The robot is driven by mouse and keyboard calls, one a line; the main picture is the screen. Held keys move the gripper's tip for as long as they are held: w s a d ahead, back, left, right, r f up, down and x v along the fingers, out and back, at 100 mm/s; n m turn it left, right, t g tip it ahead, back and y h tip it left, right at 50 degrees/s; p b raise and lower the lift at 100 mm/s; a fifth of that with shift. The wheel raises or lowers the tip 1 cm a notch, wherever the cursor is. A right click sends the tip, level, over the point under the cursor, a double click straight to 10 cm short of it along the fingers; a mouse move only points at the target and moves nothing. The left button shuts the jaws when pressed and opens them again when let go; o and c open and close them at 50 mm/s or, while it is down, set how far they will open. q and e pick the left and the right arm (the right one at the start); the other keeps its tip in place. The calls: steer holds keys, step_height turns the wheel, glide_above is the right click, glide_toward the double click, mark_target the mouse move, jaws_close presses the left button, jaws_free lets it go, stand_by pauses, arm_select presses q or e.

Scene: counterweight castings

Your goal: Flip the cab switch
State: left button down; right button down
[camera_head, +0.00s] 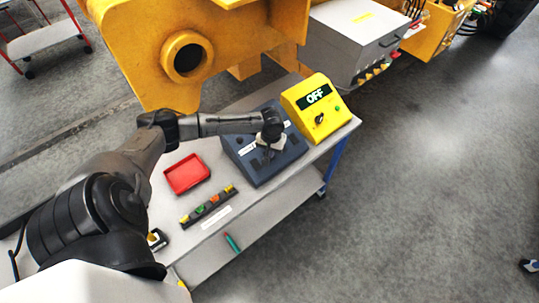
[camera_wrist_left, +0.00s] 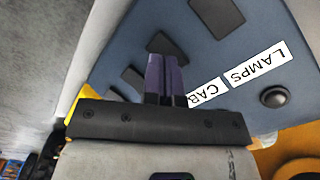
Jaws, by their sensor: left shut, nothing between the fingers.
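The dark blue switch panel (camera_head: 240,153) stands on the bench, and its face fills much of the left wrist view (camera_wrist_left: 110,52). White labels there read CAB (camera_wrist_left: 207,93) and LAMPS (camera_wrist_left: 257,65). A dark switch (camera_wrist_left: 164,43) lines up with the CAB label, and another (camera_wrist_left: 217,13) lines up with LAMPS. My left gripper (camera_head: 266,153) is over the panel, shut and empty. In the left wrist view its fingertips (camera_wrist_left: 166,57) overlap the lower edge of the CAB-side switch. I cannot tell whether they touch it. My right gripper is out of view.
A yellow box (camera_head: 330,115) with an OFF display stands right beside the panel. A red tray (camera_head: 187,174) and a strip of small coloured parts (camera_head: 208,205) lie on the bench (camera_head: 215,240). A large yellow casting (camera_head: 225,35) rises behind. Open floor lies to the right.

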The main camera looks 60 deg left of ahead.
arm_select(q)
steer(key=shift+f, duration=0.9)
steer(key=shift+r, duration=0.1)
stand_by(0.3)
steer(key=shift+r+p, duration=0.6)
steer(key=shift+p, duration=0.05)
step_height(320, 180, up, 6)
steer(key=p, duration=0.7)
steer(key=shift+f, duration=0.1)
